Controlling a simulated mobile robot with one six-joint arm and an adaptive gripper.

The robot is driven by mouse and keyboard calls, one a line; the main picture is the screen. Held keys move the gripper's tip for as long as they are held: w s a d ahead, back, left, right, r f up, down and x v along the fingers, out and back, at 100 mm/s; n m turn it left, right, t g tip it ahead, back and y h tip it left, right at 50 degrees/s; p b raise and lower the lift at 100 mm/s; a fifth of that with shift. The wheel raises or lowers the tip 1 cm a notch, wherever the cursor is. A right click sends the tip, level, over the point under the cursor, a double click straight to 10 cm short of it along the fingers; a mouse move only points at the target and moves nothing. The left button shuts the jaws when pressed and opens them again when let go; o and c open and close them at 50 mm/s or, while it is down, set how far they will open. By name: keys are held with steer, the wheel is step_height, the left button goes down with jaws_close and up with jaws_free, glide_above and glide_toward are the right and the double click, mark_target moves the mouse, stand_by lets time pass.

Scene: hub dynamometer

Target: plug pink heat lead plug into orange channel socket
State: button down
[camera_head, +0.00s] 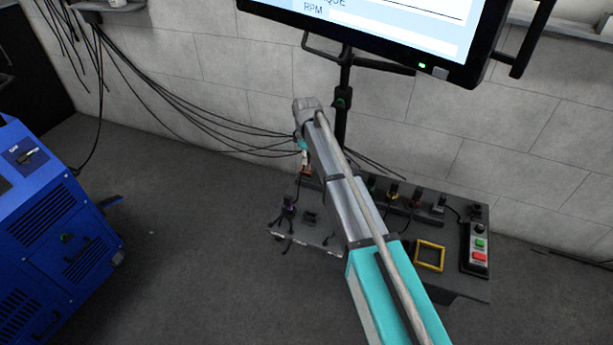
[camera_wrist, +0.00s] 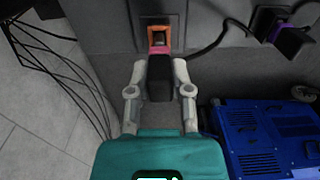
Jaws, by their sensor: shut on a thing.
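The pink heat lead plug (camera_wrist: 159,76) is a black block with a pink band at its front end. In the wrist view my gripper (camera_wrist: 159,72) is shut on its black body, with one finger on each side. The orange channel socket (camera_wrist: 158,36) is an orange-framed opening in a dark panel, directly ahead of the plug. The pink band meets the socket's lower edge in the picture; I cannot tell how deep the plug sits, if at all. In the head view my gripper (camera_head: 303,148) is small and partly hidden by my arm.
A purple-banded plug (camera_wrist: 283,34) with a black cable sits right of the socket. A blue machine (camera_head: 55,215) stands at the left. Black cables hang along the wall. A bench holds a red-and-green button box (camera_head: 478,247) and a yellow frame (camera_head: 430,256). A monitor (camera_head: 400,30) stands above.

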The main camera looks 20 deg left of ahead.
steer(key=shift+f+b, duration=0.8)
steer(key=shift+f, duration=0.1)
steer(key=shift+c, duration=2.3)
jaws_free()
steer(key=shift+r, duration=0.15)
